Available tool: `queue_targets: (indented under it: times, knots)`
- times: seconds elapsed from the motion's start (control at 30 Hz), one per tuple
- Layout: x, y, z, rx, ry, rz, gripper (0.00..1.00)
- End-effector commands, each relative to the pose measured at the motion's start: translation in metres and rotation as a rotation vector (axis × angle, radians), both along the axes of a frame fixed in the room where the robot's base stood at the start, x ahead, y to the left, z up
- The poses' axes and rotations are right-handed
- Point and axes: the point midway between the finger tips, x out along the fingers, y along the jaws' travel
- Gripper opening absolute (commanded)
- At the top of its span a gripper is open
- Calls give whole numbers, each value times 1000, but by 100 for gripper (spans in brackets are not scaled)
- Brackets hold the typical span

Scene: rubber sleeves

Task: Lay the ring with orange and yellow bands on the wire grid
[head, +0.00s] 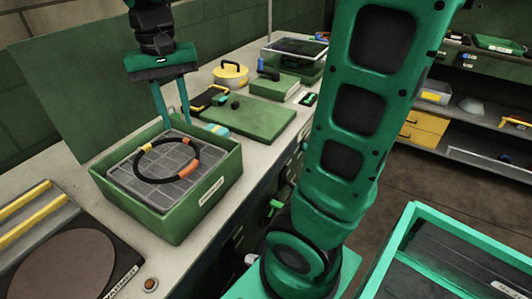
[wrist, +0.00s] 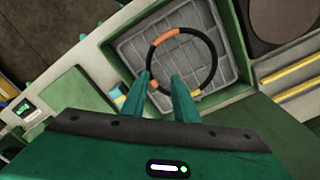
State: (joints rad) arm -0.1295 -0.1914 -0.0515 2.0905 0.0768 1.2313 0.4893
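The black ring (head: 200,155) with orange and yellow bands appears to lie flat on the grey wire grid (head: 122,170) inside a green box. In the wrist view the ring (wrist: 213,60) is over the grid (wrist: 232,72), and part of its near arc shows between my fingers. My gripper (head: 175,122) points down at the far side of the ring. In the wrist view my gripper (wrist: 163,78) has its two fingers apart, with a clear gap. The fingers partly hide the ring there, and I cannot tell whether they touch it.
The green box (head: 208,190) has raised walls around the grid. Behind it are a green board (head: 255,122) and a yellow round container (head: 231,75). A tray with yellow bars (head: 28,200) and a brown disc (head: 65,265) are at the left front.

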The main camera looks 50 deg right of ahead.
Motion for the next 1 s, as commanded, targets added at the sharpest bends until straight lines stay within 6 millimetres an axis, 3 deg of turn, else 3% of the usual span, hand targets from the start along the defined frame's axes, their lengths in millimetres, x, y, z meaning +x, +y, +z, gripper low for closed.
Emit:
queue_targets:
  times: [0.03, 0.13, 0.3, 0.4, 0.53, 0.87, 0.93, 1.0]
  knots:
    - [-27, -33, -12, 1, 0, -30, 27]
    - [-80, -81, -38, 4, 1, -56, 27]
    - [-153, -119, -77, 16, 3, -75, 27]
    - [-180, -126, -92, 22, 3, -77, 27]
    - [-194, -126, -101, 25, 2, -74, 27]
    - [-194, -127, -101, 24, 3, -73, 27]
    - [-194, -127, -101, 24, 3, -73, 44]
    - [-194, -127, -101, 24, 3, -73, 45]
